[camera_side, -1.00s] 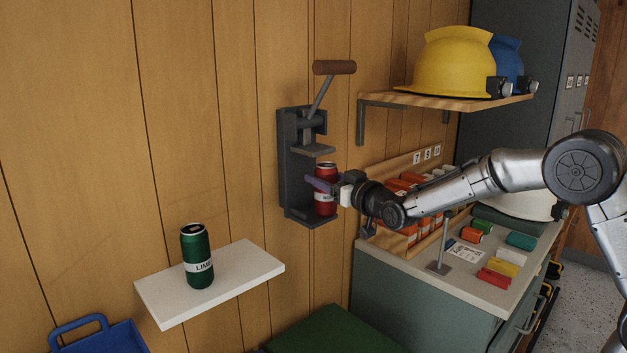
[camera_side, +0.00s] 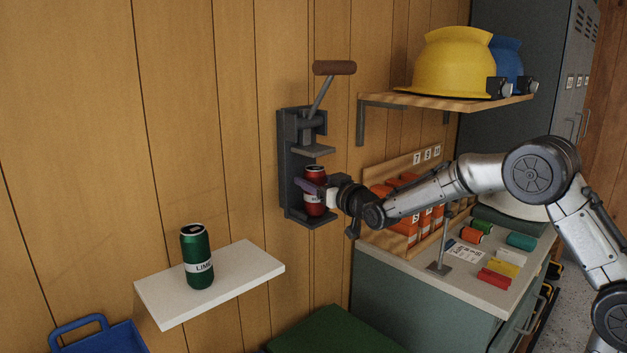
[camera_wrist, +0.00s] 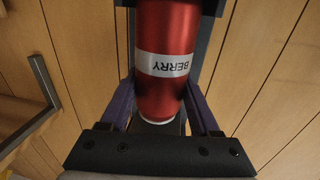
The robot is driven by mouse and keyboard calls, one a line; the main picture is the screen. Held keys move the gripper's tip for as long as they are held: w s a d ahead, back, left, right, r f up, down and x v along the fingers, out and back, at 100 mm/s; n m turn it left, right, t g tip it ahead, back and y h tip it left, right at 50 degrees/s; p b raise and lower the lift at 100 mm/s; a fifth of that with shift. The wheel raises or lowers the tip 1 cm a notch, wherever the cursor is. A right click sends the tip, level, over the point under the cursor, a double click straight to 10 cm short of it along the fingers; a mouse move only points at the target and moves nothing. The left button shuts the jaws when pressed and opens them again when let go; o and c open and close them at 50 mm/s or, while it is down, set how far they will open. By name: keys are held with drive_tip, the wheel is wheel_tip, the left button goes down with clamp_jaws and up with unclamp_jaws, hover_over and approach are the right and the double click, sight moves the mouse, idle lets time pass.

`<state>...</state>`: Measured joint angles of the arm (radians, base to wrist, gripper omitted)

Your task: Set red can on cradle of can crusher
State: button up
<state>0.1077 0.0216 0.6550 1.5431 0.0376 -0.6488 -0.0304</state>
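The red can (camera_side: 315,177) is upright inside the frame of the dark grey can crusher (camera_side: 287,165), below its press plate. The can stands over the crusher's base; I cannot tell whether its bottom touches the cradle. My gripper (camera_side: 311,187) reaches in from the right, with its purple fingers around the can's middle. In the wrist view the red can (camera_wrist: 166,95), with a white BERRY label, lies between the two fingers (camera_wrist: 163,88), which close against its sides. The crusher's lever, with a brown handle (camera_side: 334,68), is raised.
A green LIME can (camera_side: 197,250) stands on a white wall shelf (camera_side: 240,283) at left. A wooden shelf (camera_side: 385,100) with hard hats is at upper right. A bench (camera_side: 480,290) with a rack of orange cans and small items lies below my arm. A blue tray (camera_side: 105,340) is at lower left.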

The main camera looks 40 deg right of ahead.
drive_tip(key=o, duration=0.3)
drive_tip(key=shift+o, duration=0.2)
drive_tip(key=shift+s+r, duration=0.1)
drive_tip(key=shift+r, duration=0.15)
drive_tip(key=s+a+f+g, duration=0.2)
drive_tip(key=s+f+g, duration=0.1)
drive_tip(key=s, duration=1.1)
drive_tip(key=s+a+f+n+g+y, duration=0.1)
drive_tip(key=s+g, duration=0.4)
drive_tip(key=s, duration=1)
drive_tip(key=s+a+f+g+y, duration=0.1)
drive_tip(key=s+a+f+g, duration=0.3)
drive_tip(key=s, duration=1.1)
drive_tip(key=shift+s+f, duration=0.15)
drive_tip(key=shift+f, duration=0.45)
